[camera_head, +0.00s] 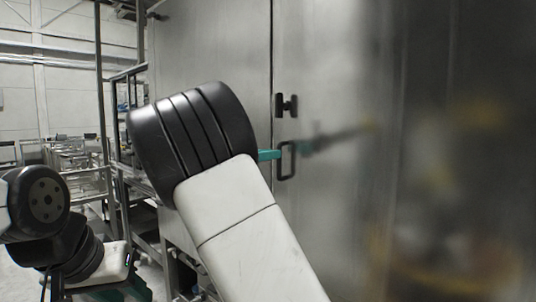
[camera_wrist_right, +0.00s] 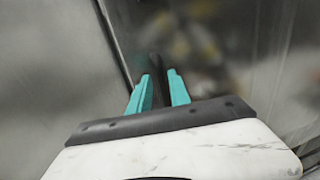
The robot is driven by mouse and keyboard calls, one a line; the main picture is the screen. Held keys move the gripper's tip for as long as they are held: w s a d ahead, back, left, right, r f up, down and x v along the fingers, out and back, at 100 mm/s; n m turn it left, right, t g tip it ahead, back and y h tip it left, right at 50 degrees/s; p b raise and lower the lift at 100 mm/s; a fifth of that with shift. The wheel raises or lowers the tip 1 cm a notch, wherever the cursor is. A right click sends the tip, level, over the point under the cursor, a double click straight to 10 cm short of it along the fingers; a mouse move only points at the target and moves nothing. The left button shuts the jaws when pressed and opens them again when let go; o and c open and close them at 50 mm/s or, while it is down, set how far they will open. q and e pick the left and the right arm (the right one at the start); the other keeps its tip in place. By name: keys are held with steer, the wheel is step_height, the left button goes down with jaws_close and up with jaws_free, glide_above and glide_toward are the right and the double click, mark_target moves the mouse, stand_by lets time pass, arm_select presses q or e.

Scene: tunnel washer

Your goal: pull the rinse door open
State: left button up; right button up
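The rinse door (camera_head: 335,215) is a tall brushed-steel panel filling the right of the head view, and it looks closed along its vertical seam. Its dark loop handle (camera_head: 286,161) sits just right of the seam. My right gripper (camera_head: 270,155) is at the left of the handle, with a teal finger reaching it; my arm hides the rest. In the right wrist view, the teal fingers (camera_wrist_right: 160,86) stand a little apart with the dark handle (camera_wrist_right: 156,66) between them. Whether they press on it is unclear. My left gripper (camera_head: 125,291) is low at the left, partly cut off.
A small black latch-like fitting (camera_head: 287,105) sits on the seam above the handle. A steel panel (camera_head: 215,50) lies left of the seam. Metal frames and railings (camera_head: 125,130) stand further left, with a bright hall behind.

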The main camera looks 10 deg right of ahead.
mark_target(279, 174)
steer(key=shift+x, duration=2.15)
steer(key=shift+s, duration=0.1)
jaws_close()
